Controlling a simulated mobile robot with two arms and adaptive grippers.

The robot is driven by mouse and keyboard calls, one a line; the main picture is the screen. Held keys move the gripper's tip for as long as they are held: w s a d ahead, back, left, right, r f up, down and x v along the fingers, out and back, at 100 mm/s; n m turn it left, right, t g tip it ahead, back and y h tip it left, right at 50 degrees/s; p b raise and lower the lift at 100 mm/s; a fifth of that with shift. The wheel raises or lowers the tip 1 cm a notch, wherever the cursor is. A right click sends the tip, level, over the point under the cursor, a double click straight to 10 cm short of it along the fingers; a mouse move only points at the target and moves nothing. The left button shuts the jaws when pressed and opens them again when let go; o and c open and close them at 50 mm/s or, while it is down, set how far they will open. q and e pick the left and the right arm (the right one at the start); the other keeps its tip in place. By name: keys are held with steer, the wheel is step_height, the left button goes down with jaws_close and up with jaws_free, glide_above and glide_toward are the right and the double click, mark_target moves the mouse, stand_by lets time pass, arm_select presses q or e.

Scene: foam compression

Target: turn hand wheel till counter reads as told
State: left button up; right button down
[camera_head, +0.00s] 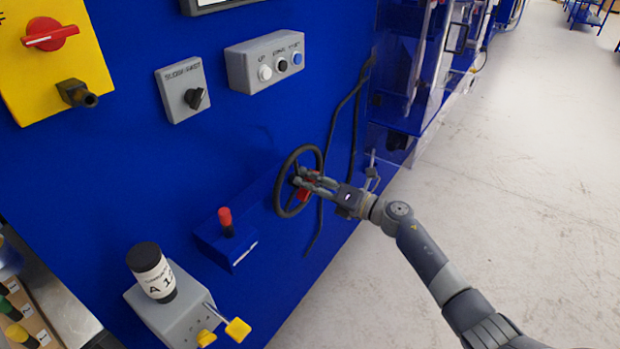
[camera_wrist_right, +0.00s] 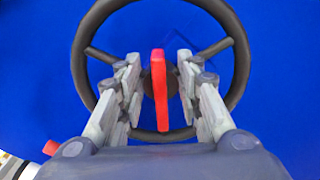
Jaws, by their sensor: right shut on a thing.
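The black hand wheel (camera_head: 279,188) stands on the blue machine front, in the middle of the head view. Its rim, spokes and dark hub fill the upper part of the right wrist view (camera_wrist_right: 241,50). In the wrist view the fingers (camera_wrist_right: 160,80) stand on both sides of an upright red bar (camera_wrist_right: 159,90) in front of the hub. The exact contact is hard to see. No counter reading is visible. My left gripper is not in view.
A blue box with a red-topped lever (camera_head: 226,222) is left of the wheel. A grey button box (camera_head: 265,62) and selector switch (camera_head: 184,92) are above. A grey unit with a black-capped cylinder (camera_head: 152,272) is lower left. Black cables hang behind the wheel.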

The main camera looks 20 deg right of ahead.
steer(key=m, duration=0.2)
steer(key=m+p, duration=0.1)
steer(key=m, duration=0.1)
steer(key=m+p, duration=0.1)
steer(key=m, duration=0.1)
steer(key=shift+w+d+f+m, duration=0.1)
steer(key=shift+d+f+m, duration=0.05)
steer(key=shift+f+m, duration=0.15)
steer(key=m, duration=0.2)
steer(key=m+p, duration=0.1)
steer(key=m, duration=0.1)
steer(key=m+p, duration=0.1)
steer(key=m, duration=0.1)
steer(key=shift+f, duration=0.3)
steer(key=m, duration=0.2)
steer(key=m+p, duration=0.1)
steer(key=m, duration=0.1)
steer(key=m+p, duration=0.1)
steer(key=m, duration=0.1)
steer(key=shift+a+f+m, duration=0.2)
steer(key=shift+f+m, duration=0.05)
steer(key=shift+m, duration=0.05)
steer(key=m, duration=0.4)
steer(key=m+p, duration=0.1)
steer(key=m, duration=0.1)
steer(key=shift+s+a+f, duration=0.2)
steer(key=shift+s+a, duration=0.1)
steer(key=shift+s, duration=0.05)
steer(key=shift+m, duration=0.3)
